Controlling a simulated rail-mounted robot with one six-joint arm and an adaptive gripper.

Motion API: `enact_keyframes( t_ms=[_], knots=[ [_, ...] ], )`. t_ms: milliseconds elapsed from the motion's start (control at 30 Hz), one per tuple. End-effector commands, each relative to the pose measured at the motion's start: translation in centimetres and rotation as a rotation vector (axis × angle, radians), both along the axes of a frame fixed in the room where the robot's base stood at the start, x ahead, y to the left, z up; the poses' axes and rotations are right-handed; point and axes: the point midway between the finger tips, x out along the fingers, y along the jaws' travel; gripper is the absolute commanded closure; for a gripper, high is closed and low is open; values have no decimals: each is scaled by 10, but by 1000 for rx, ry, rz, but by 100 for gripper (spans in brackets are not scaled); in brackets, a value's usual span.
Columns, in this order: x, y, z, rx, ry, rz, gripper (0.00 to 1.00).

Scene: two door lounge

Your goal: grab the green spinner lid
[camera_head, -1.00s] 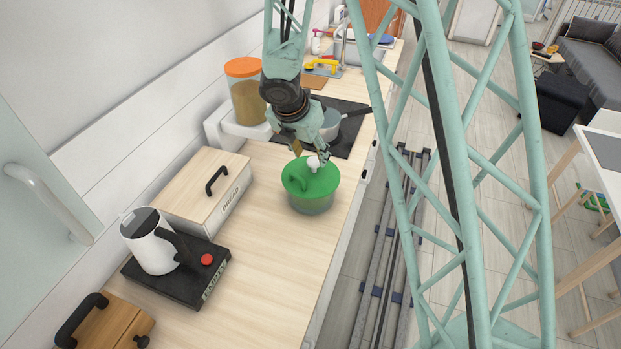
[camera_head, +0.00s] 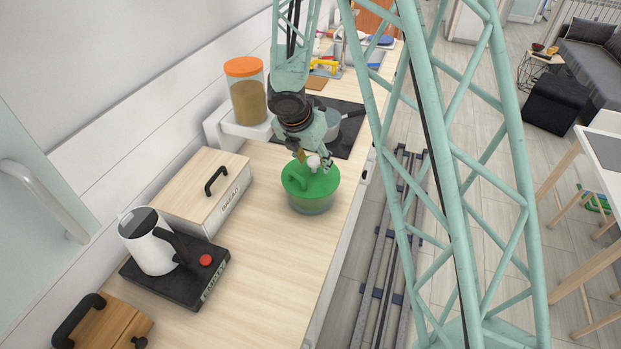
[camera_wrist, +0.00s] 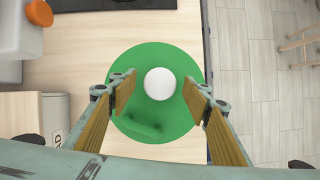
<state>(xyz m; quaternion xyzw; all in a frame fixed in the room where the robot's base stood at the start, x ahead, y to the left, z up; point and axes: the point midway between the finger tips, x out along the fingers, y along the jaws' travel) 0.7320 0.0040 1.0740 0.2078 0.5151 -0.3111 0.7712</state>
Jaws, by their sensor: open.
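The green spinner lid (camera_head: 304,184) sits on a clear bowl (camera_head: 311,206) on the wooden counter. In the wrist view the lid (camera_wrist: 150,58) fills the centre, with the white knob (camera_wrist: 160,83) between the fingers. My gripper (camera_head: 314,163) is at the lid's knob in the head view. In the wrist view my gripper (camera_wrist: 157,88) is open, one finger on each side of the knob with gaps to both. Contact with the lid cannot be told.
A wooden bread box (camera_head: 194,190), a kettle (camera_head: 148,243) on a black base and an orange-lidded jar (camera_head: 247,92) stand to the left. A black hob (camera_head: 345,139) with a pot lies behind. Bare counter (camera_head: 272,262) lies in front; the counter's edge is at right.

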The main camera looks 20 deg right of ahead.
Motion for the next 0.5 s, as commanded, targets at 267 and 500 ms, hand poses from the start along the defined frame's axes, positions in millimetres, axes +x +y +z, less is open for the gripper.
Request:
enact_keyframes(
  t_ms=[267,500],
  knots=[
    [3,-3,-11,0,1,1,56],
    [3,-3,-11,1,0,1,56]
  ],
)
